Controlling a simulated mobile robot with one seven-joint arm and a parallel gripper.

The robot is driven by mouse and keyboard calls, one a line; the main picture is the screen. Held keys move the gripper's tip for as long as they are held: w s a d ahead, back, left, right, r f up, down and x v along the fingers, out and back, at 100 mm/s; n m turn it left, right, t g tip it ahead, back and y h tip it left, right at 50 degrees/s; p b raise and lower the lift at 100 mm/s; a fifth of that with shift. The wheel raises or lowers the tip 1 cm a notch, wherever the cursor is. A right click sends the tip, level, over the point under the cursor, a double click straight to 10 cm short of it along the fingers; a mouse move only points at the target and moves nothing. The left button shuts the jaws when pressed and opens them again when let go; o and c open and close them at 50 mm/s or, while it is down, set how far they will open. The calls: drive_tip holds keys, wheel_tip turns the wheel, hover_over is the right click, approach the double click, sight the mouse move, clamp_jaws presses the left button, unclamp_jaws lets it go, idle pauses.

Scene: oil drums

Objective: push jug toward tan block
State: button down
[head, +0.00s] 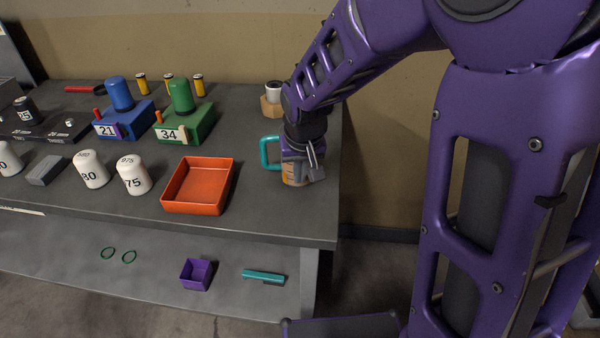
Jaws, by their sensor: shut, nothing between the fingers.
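The jug (293,179) stands on the right part of the grey table. It has a teal handle on its left side and tan contents or markings low on its body. My gripper (318,172) is shut, at the jug's right front side. The gripper and wrist hide much of the jug, and I cannot tell whether they touch it. The tan block (268,107) is farther back, up and slightly left of the jug, partly hidden by my arm. A white cylinder with a dark top (273,90) stands on or right behind the block.
An orange tray (199,186) lies left of the jug. A green block with a cylinder (186,123) and a blue one (123,118) stand farther left. The table's right edge is close to my gripper. Table between jug and tan block looks clear.

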drive_tip(key=w, duration=0.5)
drive_tip(key=w+a+p, duration=0.1)
drive_tip(key=w, duration=0.5)
drive_tip(key=w+p, duration=0.1)
drive_tip(key=w, duration=0.4)
drive_tip(key=shift+w+a, duration=0.25)
drive_tip(key=shift+a, duration=0.05)
drive_tip(key=shift+s, duration=0.1)
